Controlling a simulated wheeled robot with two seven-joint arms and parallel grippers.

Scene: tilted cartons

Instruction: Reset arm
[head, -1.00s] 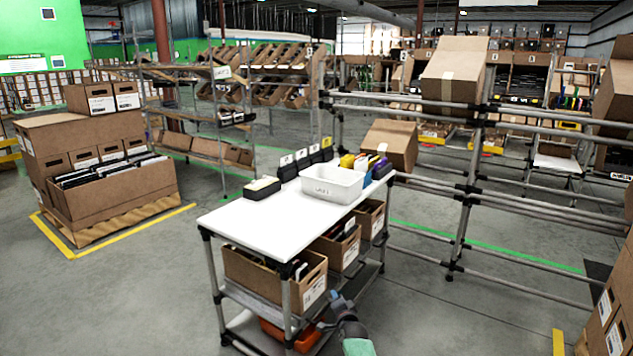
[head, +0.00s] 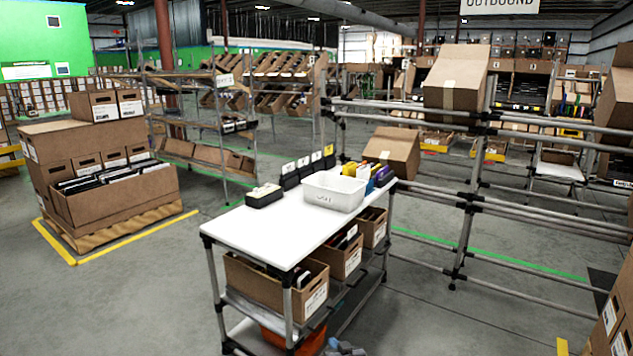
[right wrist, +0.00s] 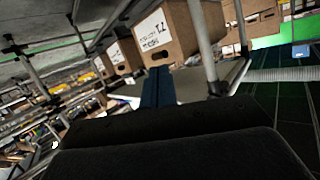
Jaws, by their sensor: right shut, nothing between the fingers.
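My right gripper (head: 340,346) barely shows at the bottom edge of the head view, low beside the front right side of the white-topped cart (head: 275,232). Most of its arm is cut off below the frame. In the right wrist view its dark blue fingers (right wrist: 158,88) are together with nothing between them. They point toward cardboard boxes with white labels (right wrist: 160,30) and a grey cart post. My left gripper is not in view.
On the cart stand a white bin (head: 334,190) and black label holders. A pipe rack with tilted cartons (head: 455,75) stands right, and a loaded pallet (head: 110,205) left. Floor left of the cart is clear.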

